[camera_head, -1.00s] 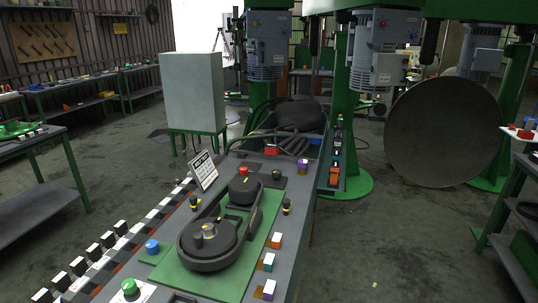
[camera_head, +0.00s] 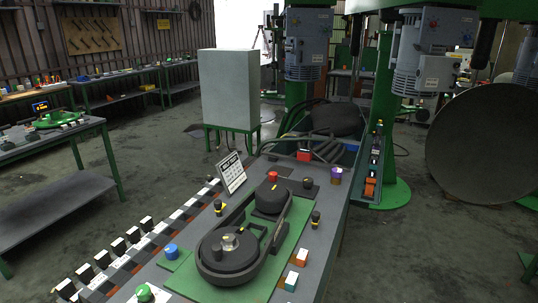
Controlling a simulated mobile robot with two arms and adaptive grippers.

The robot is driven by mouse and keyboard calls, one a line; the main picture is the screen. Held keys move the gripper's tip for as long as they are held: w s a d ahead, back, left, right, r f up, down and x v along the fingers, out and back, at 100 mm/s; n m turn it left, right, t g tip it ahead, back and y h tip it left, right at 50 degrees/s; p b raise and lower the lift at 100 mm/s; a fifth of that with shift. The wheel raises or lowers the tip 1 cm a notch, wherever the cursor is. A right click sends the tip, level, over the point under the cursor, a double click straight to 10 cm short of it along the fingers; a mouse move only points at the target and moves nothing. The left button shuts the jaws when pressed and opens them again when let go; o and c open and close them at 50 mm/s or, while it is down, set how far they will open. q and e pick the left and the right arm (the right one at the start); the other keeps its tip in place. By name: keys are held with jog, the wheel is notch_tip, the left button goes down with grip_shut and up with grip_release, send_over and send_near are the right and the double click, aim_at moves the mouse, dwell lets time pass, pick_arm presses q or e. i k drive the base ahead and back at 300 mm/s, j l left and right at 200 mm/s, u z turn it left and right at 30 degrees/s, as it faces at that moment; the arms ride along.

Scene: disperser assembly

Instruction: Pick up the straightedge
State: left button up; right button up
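I cannot make out a straightedge for certain in this view. The near workbench (camera_head: 326,226) carries a green plate (camera_head: 291,243) with a dark belt-and-pulley assembly (camera_head: 228,252) on it. A row of black and white blocks (camera_head: 133,236) runs along the bench's left edge. Neither of my grippers is in view.
A grey cabinet (camera_head: 229,88) stands behind the bench. A large dark disc (camera_head: 482,145) is at the right. Open floor (camera_head: 155,165) lies between the side table and bench.

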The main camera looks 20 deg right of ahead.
aim_at(304, 155)
jog(key=i+l+u, duration=0.2)
jog(key=l, duration=0.3)
jog(key=i+l+u, duration=0.2)
jog(key=l, duration=0.35)
jog(key=l+u, duration=0.2)
jog(key=l, duration=0.35)
jog(key=l+u, duration=0.15)
jog(key=l, duration=0.45)
jog(key=i, duration=0.05)
